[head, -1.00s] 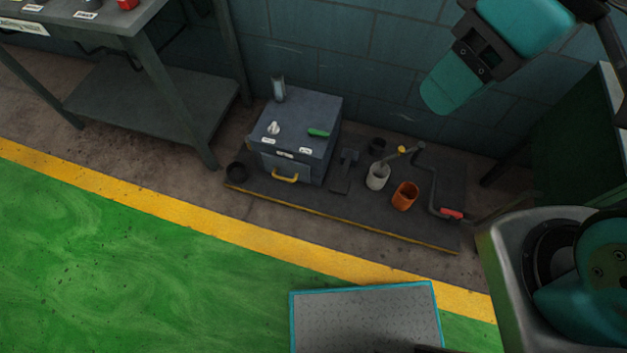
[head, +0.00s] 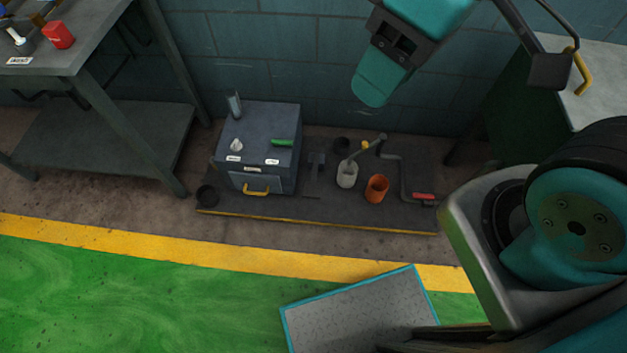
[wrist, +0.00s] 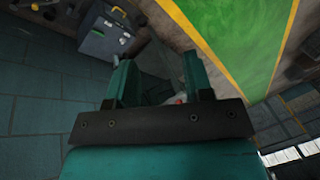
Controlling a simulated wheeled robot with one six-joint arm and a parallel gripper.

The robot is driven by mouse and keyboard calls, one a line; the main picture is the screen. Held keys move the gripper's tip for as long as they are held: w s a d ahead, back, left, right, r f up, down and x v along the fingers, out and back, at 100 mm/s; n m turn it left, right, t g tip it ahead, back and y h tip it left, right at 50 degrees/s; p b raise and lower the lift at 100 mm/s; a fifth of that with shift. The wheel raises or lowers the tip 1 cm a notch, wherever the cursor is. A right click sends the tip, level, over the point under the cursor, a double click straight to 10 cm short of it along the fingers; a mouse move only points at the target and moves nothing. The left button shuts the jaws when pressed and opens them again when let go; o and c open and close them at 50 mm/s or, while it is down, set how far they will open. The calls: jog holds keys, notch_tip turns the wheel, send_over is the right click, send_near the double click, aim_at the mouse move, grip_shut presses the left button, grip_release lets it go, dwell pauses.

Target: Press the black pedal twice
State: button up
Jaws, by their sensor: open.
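The black pedal (head: 316,168) is a small dark upright form on the low black platform (head: 260,222), just right of the grey box (head: 262,135). My gripper shows at the top of the head view as a teal finger (head: 374,84) under a black palm, above and to the right of the pedal and clear of it. In the wrist view my gripper (wrist: 160,75) has two teal fingers apart with nothing held. I cannot make out the pedal there.
A workbench (head: 95,58) stands at left.

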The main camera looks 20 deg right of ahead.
grip_shut()
dwell(1.5)
